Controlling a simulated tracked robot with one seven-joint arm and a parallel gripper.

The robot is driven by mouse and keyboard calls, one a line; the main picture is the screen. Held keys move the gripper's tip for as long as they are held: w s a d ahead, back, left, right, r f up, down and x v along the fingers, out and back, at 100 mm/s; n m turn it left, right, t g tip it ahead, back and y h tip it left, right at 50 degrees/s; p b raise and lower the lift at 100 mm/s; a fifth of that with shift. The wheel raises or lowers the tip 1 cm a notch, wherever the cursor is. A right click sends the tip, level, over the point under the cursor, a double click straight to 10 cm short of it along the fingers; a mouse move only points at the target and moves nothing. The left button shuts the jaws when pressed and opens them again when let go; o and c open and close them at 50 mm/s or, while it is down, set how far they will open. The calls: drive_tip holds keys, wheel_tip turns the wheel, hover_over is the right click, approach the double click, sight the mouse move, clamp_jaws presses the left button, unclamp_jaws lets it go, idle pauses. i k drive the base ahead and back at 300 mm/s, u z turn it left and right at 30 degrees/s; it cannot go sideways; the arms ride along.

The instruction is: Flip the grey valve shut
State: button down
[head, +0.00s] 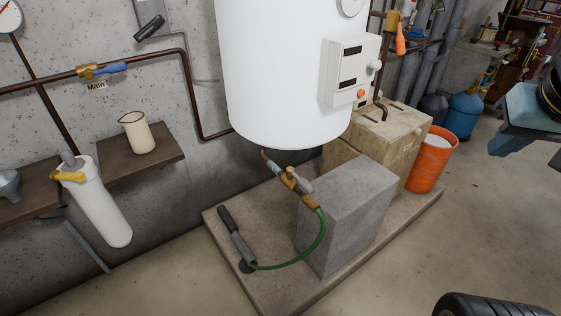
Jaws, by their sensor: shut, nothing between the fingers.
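The grey valve is a brass body (288,181) with a grey lever (303,184), below the white tank in the head view. It sits on a short pipe that comes out from under the tank. The lever points down to the right and looks roughly in line with the pipe. A green hose (322,232) runs from the valve's lower end, curving down to a dark grey tube-like piece (234,238) at a round hole in the slab. My gripper is not in view.
The white tank (280,70) hangs above the valve. A concrete block (350,205) stands close on its right. A blue-handled valve (110,68) labelled Main is on the wall pipe. An orange bucket (428,160) is at right. The front floor is mostly clear.

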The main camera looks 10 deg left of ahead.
sight(303, 183)
drive_tip(key=k, duration=1.3)
drive_tip(key=u, duration=0.5)
drive_tip(key=i, duration=1.55)
drive_tip(key=u, duration=0.05)
